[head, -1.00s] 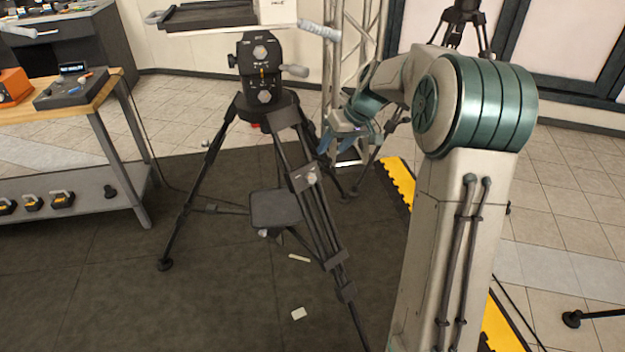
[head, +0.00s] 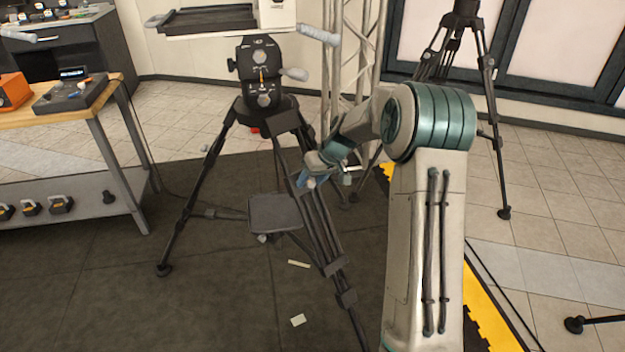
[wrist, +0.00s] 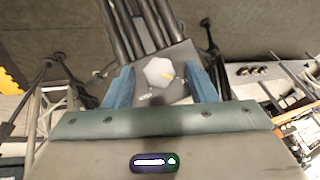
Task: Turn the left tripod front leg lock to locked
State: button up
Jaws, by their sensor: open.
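The left tripod (head: 266,108) stands on the dark mat, with its front leg (head: 325,250) slanting down toward me. In the head view my gripper (head: 308,181) is at the upper part of this leg and hides the lock there. In the wrist view the leg lock is a pale, many-sided knob (wrist: 158,72) on a grey plate with small markings and a yellow mark beside it. My gripper (wrist: 159,76) is open, with one blue finger on each side of the knob. Gaps show between knob and fingers. I cannot tell which setting the knob is in.
A workbench (head: 93,105) with a lower shelf stands at the left. A grey tray (head: 274,212) sits low between the tripod legs. A lattice truss (head: 350,70) and another tripod (head: 490,100) stand behind. Small pale pieces lie on the mat (head: 220,310).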

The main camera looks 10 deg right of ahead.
jog(key=c, duration=1)
jog(key=shift+o, duration=0.2)
jog(key=m+y, duration=0.2)
jog(key=m, duration=0.1)
jog(key=shift+d+f+y, duration=0.2)
jog(key=shift+d+y, duration=0.1)
jog(key=shift+y, duration=0.1)
jog(key=m+y+b, duration=0.1)
jog(key=m+y, duration=0.1)
jog(key=m, duration=0.1)
jog(key=shift+d+f+m+b, duration=0.1)
jog(key=shift+f+m+b, duration=0.05)
jog(key=shift+m+b, duration=0.2)
jog(key=m+y, duration=0.1)
jog(key=m, duration=0.1)
jog(key=m+t+y+b, duration=0.1)
jog(key=m, duration=0.1)
jog(key=shift+d+f+y, duration=0.1)
jog(key=shift+f+y, duration=0.1)
jog(key=shift+y, duration=0.1)
jog(key=shift+s+f+m+t+y+b, duration=0.1)
jog(key=shift+m+t+y+b, duration=0.4)
jog(key=shift+m, duration=0.5)
jog(key=shift+s+m+t+y+b, duration=0.15)
jog(key=shift+m+t+y, duration=0.15)
jog(key=shift+m+t, duration=0.55)
jog(key=shift+w+m, duration=0.1)
jog(key=shift+m, duration=0.3)
